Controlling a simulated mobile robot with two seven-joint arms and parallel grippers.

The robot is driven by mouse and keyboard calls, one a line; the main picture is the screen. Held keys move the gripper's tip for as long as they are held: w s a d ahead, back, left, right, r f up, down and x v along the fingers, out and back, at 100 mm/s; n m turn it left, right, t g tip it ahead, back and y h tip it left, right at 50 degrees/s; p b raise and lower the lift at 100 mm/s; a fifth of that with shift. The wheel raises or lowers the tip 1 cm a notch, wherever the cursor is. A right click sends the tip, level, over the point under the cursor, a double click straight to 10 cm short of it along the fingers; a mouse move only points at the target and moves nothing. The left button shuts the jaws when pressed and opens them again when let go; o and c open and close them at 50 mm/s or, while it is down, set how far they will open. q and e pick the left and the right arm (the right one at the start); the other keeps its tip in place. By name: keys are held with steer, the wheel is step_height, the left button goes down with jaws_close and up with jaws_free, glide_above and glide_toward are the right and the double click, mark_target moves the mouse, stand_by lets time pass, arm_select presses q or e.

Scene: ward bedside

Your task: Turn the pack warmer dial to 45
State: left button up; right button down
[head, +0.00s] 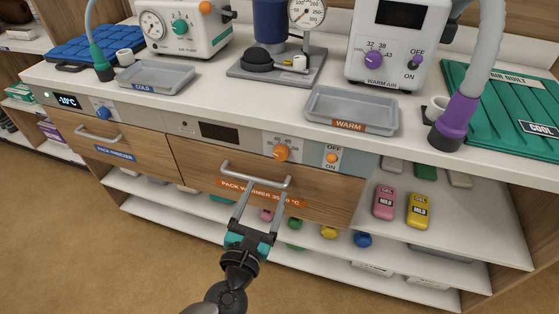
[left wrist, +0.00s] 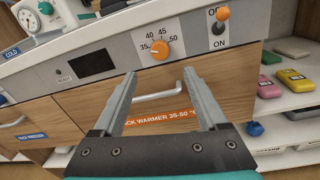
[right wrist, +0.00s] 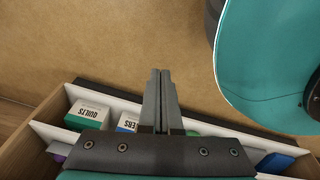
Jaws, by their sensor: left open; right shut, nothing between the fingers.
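The pack warmer dial (head: 281,153) is an orange knob on the grey panel above the warmer drawer. It also shows in the left wrist view (left wrist: 160,49), with 35, 40, 45 and 50 printed around it; I cannot tell exactly where its pointer stands. My left gripper (head: 261,204) is open and empty, in front of the drawer and below the dial, not touching the dial. In the left wrist view the dial appears between and beyond the fingers (left wrist: 160,78). My right gripper (right wrist: 160,75) is shut and empty, away from the panel, over the floor and lower shelf.
The drawer handle (head: 256,178) sticks out below the dial. An orange-tipped OFF/ON switch (head: 332,158) is right of the dial, and a dark display (head: 219,132) is left. The WARM tray (head: 352,110) stands on the counter above. Boxes (right wrist: 88,115) lie on the low shelf.

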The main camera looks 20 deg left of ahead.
mark_target(280, 157)
arm_select(q)
steer(key=w, duration=0.9)
steer(key=shift+w+a+b, duration=0.1)
steer(key=shift+w+b, duration=0.2)
steer(key=shift+w, duration=0.75)
arm_select(e)
steer(key=shift+w+a+r, duration=0.2)
steer(key=shift+w+a, duration=0.4)
steer(key=shift+w, duration=0.3)
steer(key=shift+s, duration=0.1)
arm_select(q)
steer(key=shift+c, duration=0.4)
steer(key=shift+c, duration=0.8)
jaws_close()
arm_select(e)
steer(key=shift+s+d, duration=0.1)
steer(key=shift+s, duration=0.1)
